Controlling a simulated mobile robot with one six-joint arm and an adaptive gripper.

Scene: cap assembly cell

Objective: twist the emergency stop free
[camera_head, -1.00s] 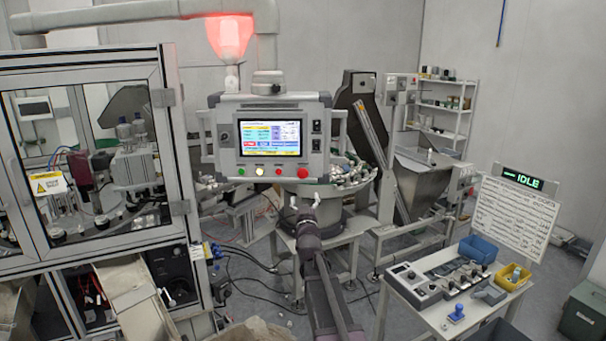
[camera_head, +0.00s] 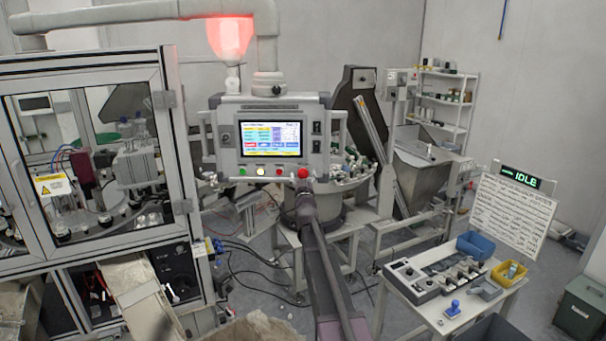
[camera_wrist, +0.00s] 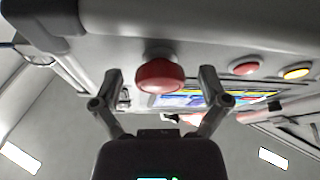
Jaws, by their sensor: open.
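The emergency stop is a red mushroom knob (camera_head: 303,173) at the lower right of the control panel (camera_head: 327,150). In the wrist view the red knob (camera_wrist: 160,78) shows in the middle, on a short grey collar. My gripper (camera_wrist: 160,92) is open, with one finger on each side of the knob and a visible gap on both sides. Whether the fingertips are level with the knob in depth I cannot tell. In the head view my gripper (camera_head: 304,187) is just below the knob, and its fingers are mostly hidden by my wrist.
A flat red button (camera_wrist: 246,67) and a yellow one (camera_wrist: 297,72) sit beside the knob. The lit screen (camera_head: 270,138) is above them. A bowl feeder (camera_head: 350,170) stands behind the panel. A glazed machine cabinet (camera_head: 90,150) is left; a small table (camera_head: 425,322) is right.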

